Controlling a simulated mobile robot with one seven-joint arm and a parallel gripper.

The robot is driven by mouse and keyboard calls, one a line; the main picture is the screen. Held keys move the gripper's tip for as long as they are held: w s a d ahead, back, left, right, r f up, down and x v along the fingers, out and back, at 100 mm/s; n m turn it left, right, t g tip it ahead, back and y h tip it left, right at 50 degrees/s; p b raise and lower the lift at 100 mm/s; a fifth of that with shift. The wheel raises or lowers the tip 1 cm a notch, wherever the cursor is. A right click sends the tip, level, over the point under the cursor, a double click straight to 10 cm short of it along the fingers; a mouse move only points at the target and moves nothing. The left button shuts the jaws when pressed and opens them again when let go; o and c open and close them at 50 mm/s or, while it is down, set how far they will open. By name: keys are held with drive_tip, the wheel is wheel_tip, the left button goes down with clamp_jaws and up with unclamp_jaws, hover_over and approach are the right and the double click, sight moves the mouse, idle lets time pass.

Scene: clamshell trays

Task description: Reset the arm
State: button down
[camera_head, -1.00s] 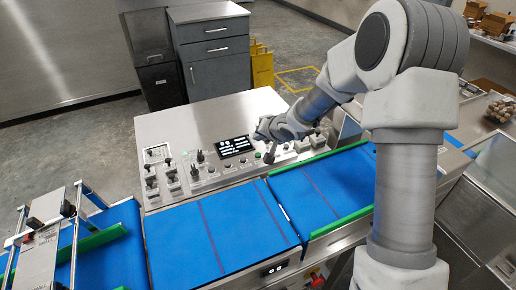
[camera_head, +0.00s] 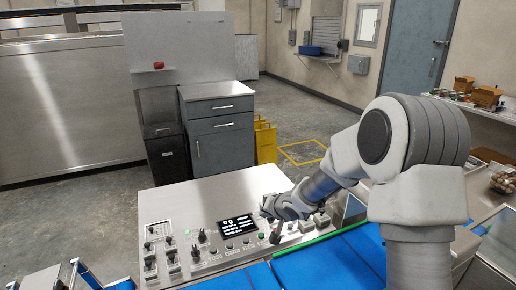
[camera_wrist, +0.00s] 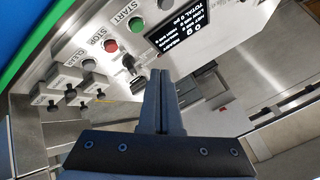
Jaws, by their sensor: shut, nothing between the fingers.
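My gripper (camera_head: 273,236) hangs over the right part of the steel control panel (camera_head: 180,205) in the head view, below and right of its black display (camera_head: 237,226). In the wrist view my gripper (camera_wrist: 160,75) has its two fingers together with nothing between them. Beyond the fingertips lie the green START button (camera_wrist: 136,24), the red STOP button (camera_wrist: 111,45) and a black switch (camera_wrist: 128,62). The wrist view also shows the display (camera_wrist: 185,32). I cannot tell whether the fingertips touch the panel.
Blue conveyor belts (camera_head: 318,262) with a green rail (camera_head: 333,243) run in front of the panel. Several knobs (camera_head: 170,250) stand up on the panel's left. A grey cabinet (camera_head: 219,135) and a yellow stand (camera_head: 265,141) are behind, with open floor to their right.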

drive_tip(key=s+d+r+n+h, duration=0.1)
drive_tip(key=s+d+r+h, duration=0.2)
drive_tip(key=s+d+r, duration=0.4)
drive_tip(key=s+d+r+h, duration=0.2)
drive_tip(key=s+d+r, duration=0.25)
drive_tip(key=r, duration=0.45)
drive_tip(key=s+r+n+g+y, duration=0.1)
drive_tip(key=s+r+n+g, duration=0.1)
drive_tip(key=s, duration=2.2)
drive_tip(key=shift+r+p, duration=0.35)
drive_tip(key=shift+r, duration=0.3)
drive_tip(key=shift+s, duration=0.1)
